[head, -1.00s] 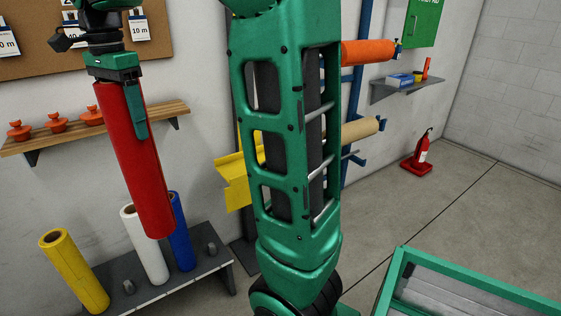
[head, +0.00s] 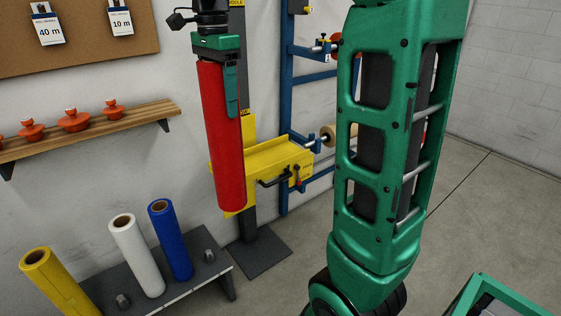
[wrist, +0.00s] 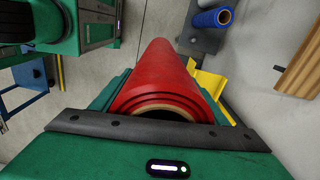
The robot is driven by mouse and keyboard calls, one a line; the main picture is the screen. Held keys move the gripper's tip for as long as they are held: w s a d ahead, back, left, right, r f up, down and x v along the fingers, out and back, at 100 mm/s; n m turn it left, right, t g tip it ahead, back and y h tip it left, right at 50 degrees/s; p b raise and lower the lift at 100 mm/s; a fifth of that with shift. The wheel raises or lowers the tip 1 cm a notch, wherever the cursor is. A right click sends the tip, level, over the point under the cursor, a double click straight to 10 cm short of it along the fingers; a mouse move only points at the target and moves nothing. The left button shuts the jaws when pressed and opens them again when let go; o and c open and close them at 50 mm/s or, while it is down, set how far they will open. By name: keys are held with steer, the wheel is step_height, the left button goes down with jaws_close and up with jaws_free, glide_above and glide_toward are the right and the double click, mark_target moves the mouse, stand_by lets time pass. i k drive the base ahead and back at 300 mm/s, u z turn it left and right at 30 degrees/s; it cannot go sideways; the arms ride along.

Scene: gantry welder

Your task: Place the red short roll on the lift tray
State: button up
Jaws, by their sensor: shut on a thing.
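The red roll (head: 222,140) hangs upright, slightly tilted, below my gripper (head: 219,65), which is shut on its top end. In the wrist view the red roll (wrist: 163,80) runs away from the jaws, with its tan core ring near the camera. The yellow lift tray (head: 262,158) is on a dark post behind and to the right of the roll in the head view. The roll covers the tray's left part. In the wrist view a piece of the yellow tray (wrist: 209,85) shows beside the roll. I cannot tell the gap between roll and tray.
Yellow (head: 58,280), white (head: 137,256) and blue (head: 170,240) rolls stand on a dark low rack (head: 205,262) at lower left. A wooden shelf (head: 90,137) holds orange pieces. A blue rack (head: 287,120) stands behind the tray.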

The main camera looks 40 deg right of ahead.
mark_target(261, 160)
steer(key=z, duration=0.85)
steer(key=i, duration=1.05)
steer(key=u, duration=0.7)
